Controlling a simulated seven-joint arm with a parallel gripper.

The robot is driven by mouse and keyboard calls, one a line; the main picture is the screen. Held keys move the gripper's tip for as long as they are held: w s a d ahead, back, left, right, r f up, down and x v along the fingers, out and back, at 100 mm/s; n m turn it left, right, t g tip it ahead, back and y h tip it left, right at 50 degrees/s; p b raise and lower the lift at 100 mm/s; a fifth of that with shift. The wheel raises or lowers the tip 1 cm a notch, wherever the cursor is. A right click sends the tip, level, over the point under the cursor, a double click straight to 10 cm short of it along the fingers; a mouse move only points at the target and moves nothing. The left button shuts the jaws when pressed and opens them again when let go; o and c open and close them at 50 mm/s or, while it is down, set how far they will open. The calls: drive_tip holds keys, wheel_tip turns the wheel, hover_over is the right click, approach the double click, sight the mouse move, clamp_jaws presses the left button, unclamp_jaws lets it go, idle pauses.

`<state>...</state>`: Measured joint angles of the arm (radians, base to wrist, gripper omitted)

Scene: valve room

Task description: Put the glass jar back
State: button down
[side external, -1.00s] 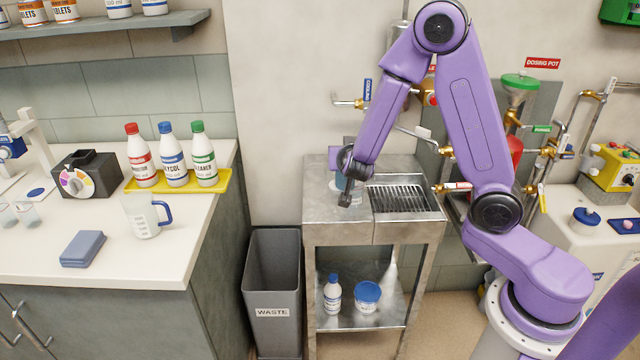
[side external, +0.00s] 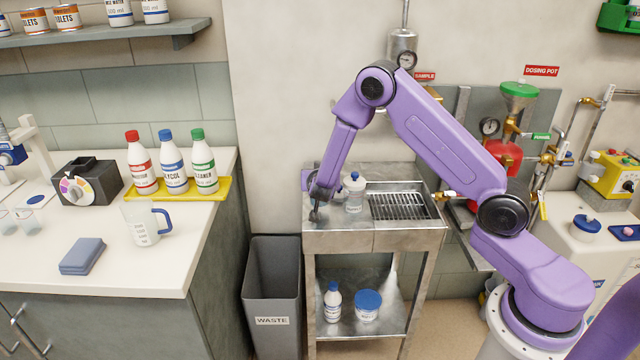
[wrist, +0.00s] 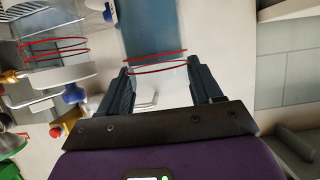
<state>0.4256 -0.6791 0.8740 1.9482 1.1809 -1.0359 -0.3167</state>
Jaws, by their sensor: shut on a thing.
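My gripper (side external: 317,212) is at the left end of the metal sink stand's top in the side view. In the wrist view its two dark fingers (wrist: 160,76) are on either side of a clear glass jar (wrist: 156,68) with thin red rings, and they are shut on it. The held jar is hard to make out in the side view, where my gripper hides it. A clear red-ringed vessel also shows at the upper left of the wrist view (wrist: 55,48).
The metal stand (side external: 338,240) has a drain grate (side external: 398,206) at its right. A grey waste bin (side external: 272,290) stands at its left. The counter holds a measuring jug (side external: 140,225) and a yellow tray (side external: 213,190) of bottles. Pipes and valves line the wall at right.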

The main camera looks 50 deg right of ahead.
drive_tip(key=shift+f, duration=1.25)
drive_tip(key=shift+s+f, duration=0.1)
drive_tip(key=shift+c, duration=0.9)
unclamp_jaws()
drive_tip(key=shift+f, duration=0.1)
drive_tip(key=shift+s+a+r, duration=0.1)
drive_tip(key=shift+a+r, duration=0.1)
drive_tip(key=shift+r, duration=0.1)
drive_tip(key=v, duration=1.1)
drive_tip(key=shift+s+a, duration=0.2)
